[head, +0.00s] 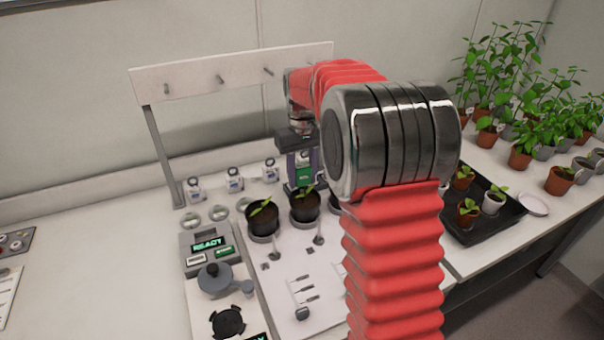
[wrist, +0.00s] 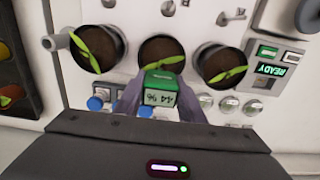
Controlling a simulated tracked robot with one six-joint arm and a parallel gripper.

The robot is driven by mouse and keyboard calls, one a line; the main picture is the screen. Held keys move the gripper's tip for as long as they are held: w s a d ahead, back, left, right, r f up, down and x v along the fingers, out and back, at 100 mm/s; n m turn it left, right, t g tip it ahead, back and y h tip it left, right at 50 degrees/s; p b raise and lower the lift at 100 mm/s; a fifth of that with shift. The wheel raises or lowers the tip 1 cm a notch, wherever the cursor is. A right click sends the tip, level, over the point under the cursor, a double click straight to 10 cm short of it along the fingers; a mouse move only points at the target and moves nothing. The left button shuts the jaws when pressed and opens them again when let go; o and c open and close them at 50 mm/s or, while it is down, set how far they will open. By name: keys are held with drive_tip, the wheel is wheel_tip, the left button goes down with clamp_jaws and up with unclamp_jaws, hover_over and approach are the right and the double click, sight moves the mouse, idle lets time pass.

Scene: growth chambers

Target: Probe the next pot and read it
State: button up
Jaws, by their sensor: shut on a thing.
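My gripper (head: 301,160) is shut on a small green moisture probe (head: 304,174), which is upright just above the middle pot (head: 304,208). In the wrist view my gripper (wrist: 158,102) holds the probe (wrist: 160,88) at the near edge of the middle pot (wrist: 155,47). Its display faces the camera with upside-down characters that look like 44 %. Whether its tip is in the soil is hidden. Each pot has a small seedling. Another pot (head: 263,220) stands to the left; a third (wrist: 98,42) is mostly hidden by my arm in the head view.
A console (head: 207,244) reading READY stands left of the pots. A peg rail (head: 235,72) rises behind. Several small white-and-blue devices (head: 234,180) stand at the back. A black tray (head: 482,232) with seedlings lies right. The far left bench is mostly clear.

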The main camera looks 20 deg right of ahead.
idle(0.4)
drive_tip(key=o, duration=1.3)
drive_tip(key=shift+c, duration=0.2)
drive_tip(key=shift+r, duration=0.15)
wheel_tip(320, 180, up, 13)
drive_tip(key=shift+r, duration=0.2)
